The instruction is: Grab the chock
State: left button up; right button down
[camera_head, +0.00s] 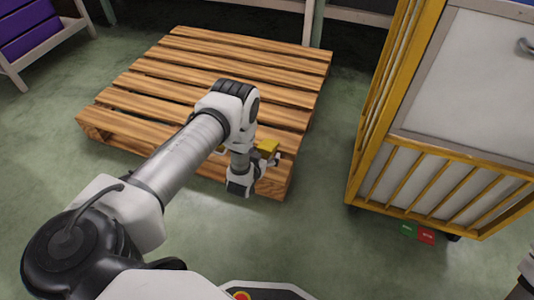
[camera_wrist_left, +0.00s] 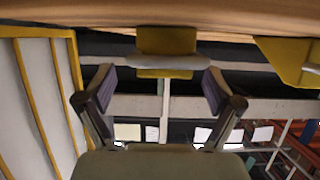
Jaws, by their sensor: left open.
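A yellow chock (camera_head: 267,147) sits on the near right part of the wooden pallet (camera_head: 215,65). In the left wrist view a yellow chock (camera_wrist_left: 167,40) with a grey bar across it lies ahead, between the lines of the fingers. My left gripper (camera_wrist_left: 158,88) is open and empty, with the chock just beyond its fingertips. In the head view the gripper (camera_head: 268,163) is at the pallet's near edge, close to the chock, partly hidden by its own wrist. A second yellow piece (camera_wrist_left: 283,60) shows at the right of the wrist view.
A yellow-framed cart (camera_head: 400,185) with white panels stands right of the pallet. A purple crate on a stand (camera_head: 42,30) is at the far left. Green floor is free between the pallet and the cart.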

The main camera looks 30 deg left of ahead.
aim_at(267, 147)
pick_arm(q)
jog(key=b+x, duration=0.2)
jog(key=x, duration=0.1)
jog(key=b+x, duration=0.1)
jog(key=shift+w+a+f, duration=0.15)
jog(key=shift+a+f, duration=0.2)
jog(key=shift+f, duration=0.05)
jog(key=shift+w, duration=0.3)
jog(key=shift+r, duration=0.15)
jog(key=c, duration=1.5)
jog(key=shift+r, duration=0.1)
